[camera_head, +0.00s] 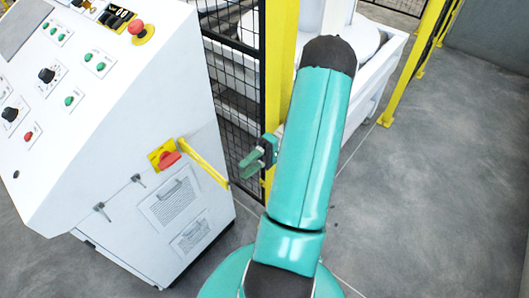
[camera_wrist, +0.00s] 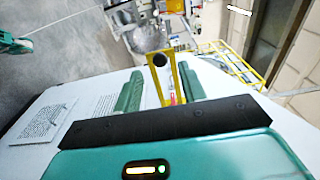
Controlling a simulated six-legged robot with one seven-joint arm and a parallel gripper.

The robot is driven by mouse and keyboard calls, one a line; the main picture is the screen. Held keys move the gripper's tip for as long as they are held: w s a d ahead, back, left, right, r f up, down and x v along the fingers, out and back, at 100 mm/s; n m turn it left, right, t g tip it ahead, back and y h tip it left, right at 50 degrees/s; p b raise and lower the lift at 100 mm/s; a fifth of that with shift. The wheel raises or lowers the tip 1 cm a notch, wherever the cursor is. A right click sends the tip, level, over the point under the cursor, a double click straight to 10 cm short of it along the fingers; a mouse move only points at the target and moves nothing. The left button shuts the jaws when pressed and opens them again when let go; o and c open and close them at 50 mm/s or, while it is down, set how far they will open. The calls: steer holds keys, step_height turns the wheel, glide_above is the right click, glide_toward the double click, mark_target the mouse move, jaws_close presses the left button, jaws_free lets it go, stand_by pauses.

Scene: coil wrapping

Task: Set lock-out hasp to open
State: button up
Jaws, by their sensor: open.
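The lock-out hasp (camera_head: 203,163) is a long yellow bar on the side of the white control cabinet. It sticks out and slopes down to the right from beside a yellow plate with a red rotary handle (camera_head: 168,157). In the wrist view the hasp (camera_wrist: 158,90) is a narrow yellow frame with a dark round end, between my finger lines. My gripper (camera_head: 257,160) is open and empty, just right of the hasp's outer end; my arm partly hides it. Both green fingers of the gripper (camera_wrist: 160,88) show in the wrist view. I cannot tell how near they are in depth.
The white control cabinet (camera_head: 120,180) with buttons and knobs fills the left. Two small latches (camera_head: 118,193) and paper labels are on its side. A black mesh fence (camera_head: 232,80) and yellow post stand behind my gripper. Grey floor (camera_head: 430,180) at the right is clear.

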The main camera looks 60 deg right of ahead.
steer(key=s+d, duration=0.1)
steer(key=d, duration=0.8)
steer(key=shift+s, duration=0.25)
